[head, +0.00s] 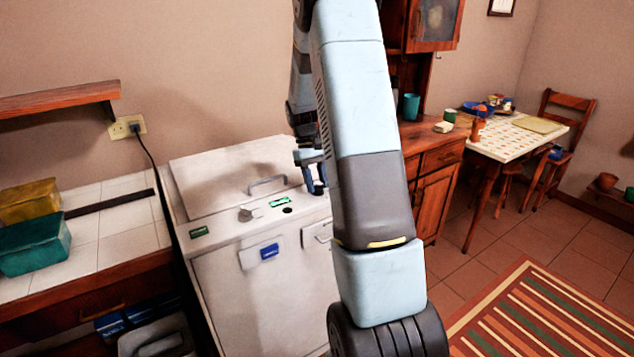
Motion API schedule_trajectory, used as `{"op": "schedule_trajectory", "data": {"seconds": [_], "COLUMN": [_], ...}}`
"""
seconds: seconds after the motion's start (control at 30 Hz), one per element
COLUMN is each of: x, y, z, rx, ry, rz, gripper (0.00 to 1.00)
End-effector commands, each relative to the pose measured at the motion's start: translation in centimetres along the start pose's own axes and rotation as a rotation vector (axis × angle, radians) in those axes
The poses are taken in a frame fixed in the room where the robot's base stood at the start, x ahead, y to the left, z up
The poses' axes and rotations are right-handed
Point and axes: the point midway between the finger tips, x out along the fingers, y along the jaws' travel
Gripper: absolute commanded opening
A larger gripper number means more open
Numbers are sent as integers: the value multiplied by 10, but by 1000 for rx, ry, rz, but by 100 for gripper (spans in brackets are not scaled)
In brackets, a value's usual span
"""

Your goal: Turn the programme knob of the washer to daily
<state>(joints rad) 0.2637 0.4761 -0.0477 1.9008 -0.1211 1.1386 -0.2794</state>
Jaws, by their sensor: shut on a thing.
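The white washer (215,255) stands left of the middle, with a closed lid and a grey handle (268,184) on top. A grey knob (246,214) sits on its panel, beside a small green label (281,202) and a dark round spot (287,211). My gripper (316,187) points down at the right end of this panel, to the right of the grey knob and apart from it. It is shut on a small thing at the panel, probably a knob. My fingers and arm hide that thing and any marks around it, so its setting cannot be read.
A tiled counter (100,250) with a green box (35,245) and a yellow box (30,200) stands at the left. A wall shelf (60,100) hangs above it. A wooden cabinet (435,185) is right of the washer. A striped rug (550,315) lies on the floor.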

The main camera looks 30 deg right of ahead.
Motion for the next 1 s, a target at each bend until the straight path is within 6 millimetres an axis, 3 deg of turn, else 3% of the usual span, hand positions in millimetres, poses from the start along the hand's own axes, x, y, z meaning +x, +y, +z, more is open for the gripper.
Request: {"op": "schedule_trajectory", "data": {"seconds": [0.4, 0.9, 0.93, 1.0], "x": [-2, -2, -2, -1], "y": [2, 3, 3, 2], "z": [-1, -1, -1, 0], "rx": [153, 169, 169, 169], "ry": [7, 6, 6, 5], "rz": [-61, -68, -68, -68], "gripper": [10, 10, 42, 49]}}
